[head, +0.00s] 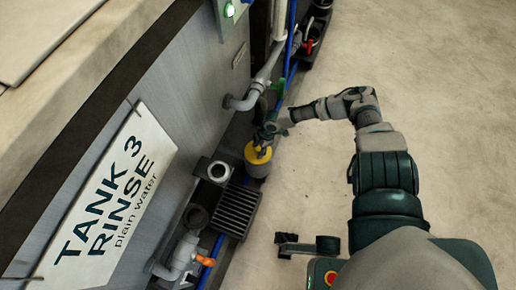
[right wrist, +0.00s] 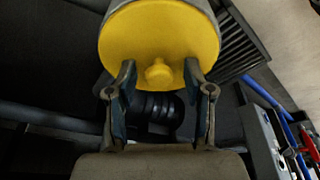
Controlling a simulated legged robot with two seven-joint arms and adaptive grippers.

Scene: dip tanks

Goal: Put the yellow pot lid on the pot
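The yellow pot lid (head: 257,153) lies on top of the grey pot (head: 257,169), close beside the tank wall. In the right wrist view the lid (right wrist: 160,40) shows as a round yellow disc with a small round knob (right wrist: 159,73), and a strip of the grey pot wall (right wrist: 207,12) shows past its edge. My right gripper (head: 266,134) is at the lid. In the right wrist view its two fingers (right wrist: 159,76) stand apart on either side of the knob, with a gap to it on both sides. My left gripper is not in view.
A dark slatted grate (head: 237,209) and a grey fitting with a round opening (head: 217,171) are next to the pot. Grey pipes (head: 245,102), blue tubing (head: 291,45) and an orange valve handle (head: 206,261) run along the tank. The floor (head: 440,110) to the right is clear.

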